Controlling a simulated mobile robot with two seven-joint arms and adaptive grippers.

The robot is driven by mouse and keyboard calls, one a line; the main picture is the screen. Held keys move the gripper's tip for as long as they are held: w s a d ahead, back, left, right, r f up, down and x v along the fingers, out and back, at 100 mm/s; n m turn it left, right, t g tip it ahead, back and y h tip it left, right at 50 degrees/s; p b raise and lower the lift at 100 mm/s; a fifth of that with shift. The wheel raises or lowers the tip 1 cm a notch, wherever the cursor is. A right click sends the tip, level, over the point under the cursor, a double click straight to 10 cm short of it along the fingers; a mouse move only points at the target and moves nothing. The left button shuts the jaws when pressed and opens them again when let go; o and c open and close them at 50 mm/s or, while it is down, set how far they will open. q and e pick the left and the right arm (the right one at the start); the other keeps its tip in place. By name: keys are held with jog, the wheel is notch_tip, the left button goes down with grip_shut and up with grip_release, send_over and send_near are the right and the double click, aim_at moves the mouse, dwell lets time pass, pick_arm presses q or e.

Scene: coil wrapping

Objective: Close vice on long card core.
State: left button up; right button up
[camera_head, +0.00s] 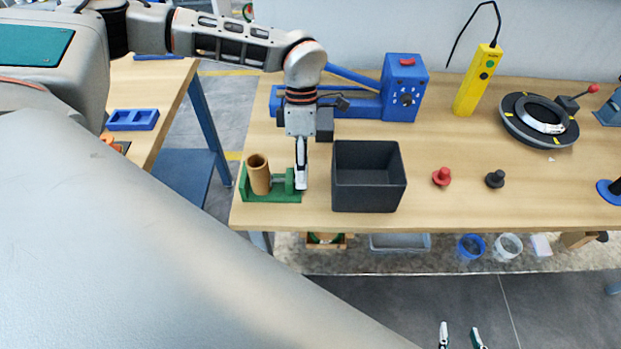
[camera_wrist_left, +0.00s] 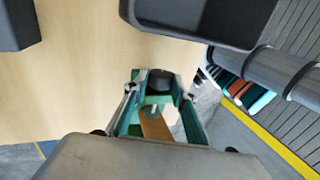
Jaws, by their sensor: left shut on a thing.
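The green vice (camera_head: 255,197) sits at the table's front left corner. The brown card core (camera_head: 259,176) stands nearly upright in it; the core also shows in the wrist view (camera_wrist_left: 155,126). Whether both jaws touch the core I cannot tell. My left gripper (camera_head: 301,184) points down at the vice's right end, beside the core. In the wrist view its fingers (camera_wrist_left: 158,92) are on either side of a dark knob (camera_wrist_left: 160,77) at the vice's end, shut on it. My right gripper (camera_head: 460,335) is at the bottom edge, fingers apart and empty, away from the table.
A dark grey bin (camera_head: 368,203) stands just right of the left gripper. A blue machine (camera_head: 404,88) is behind it. A red knob (camera_head: 442,177) and a black knob (camera_head: 495,179) lie to the right. A yellow pendant (camera_head: 476,82) and a round turntable (camera_head: 538,120) are further back.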

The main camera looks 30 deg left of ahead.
pick_arm(q)
jog(key=o, duration=0.7)
jog(key=shift+c, duration=0.2)
jog(key=shift+s+d+t+y, duration=0.1)
jog(key=shift+s+t+y, duration=0.05)
jog(key=shift+t+y, duration=0.15)
jog(key=shift+s+d+t+y+b, duration=0.2)
jog(key=shift+t+y+b, duration=0.2)
jog(key=shift+t, duration=0.4)
jog(key=shift+t+y+b, duration=0.3)
jog(key=shift+t+b, duration=0.1)
jog(key=shift+b, duration=0.05)
jog(key=shift+r, duration=0.1)
